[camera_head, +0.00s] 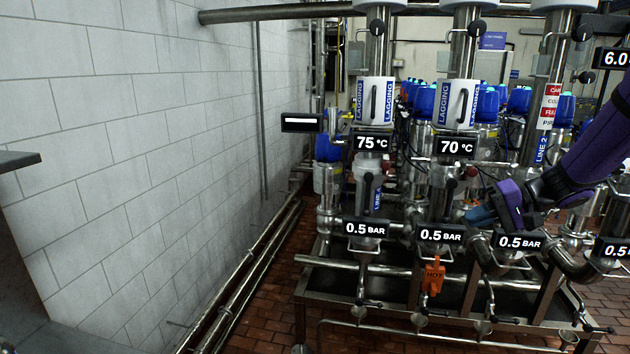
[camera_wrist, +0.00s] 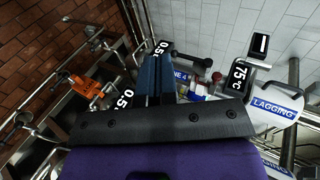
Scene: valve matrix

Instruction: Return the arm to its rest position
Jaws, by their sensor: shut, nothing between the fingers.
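My gripper (camera_head: 474,216) is at the right of the head view, on my purple and black arm, in front of the valve matrix. Its blue fingers point left, near the 0.5 BAR displays. In the wrist view my gripper (camera_wrist: 153,72) shows its two blue fingers side by side, shut, with nothing held. The fingers hide part of the pipework and a 0.5 BAR label behind them.
Vertical pipes carry LAGGING sleeves (camera_head: 375,103) and 75 °C (camera_head: 370,143) and 70 °C (camera_head: 456,147) displays. An orange HOT tag (camera_head: 432,275) hangs below. A steel frame (camera_head: 400,270) stands under the valves. A white block wall (camera_head: 140,150) is left; brick floor (camera_head: 262,290) lies between.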

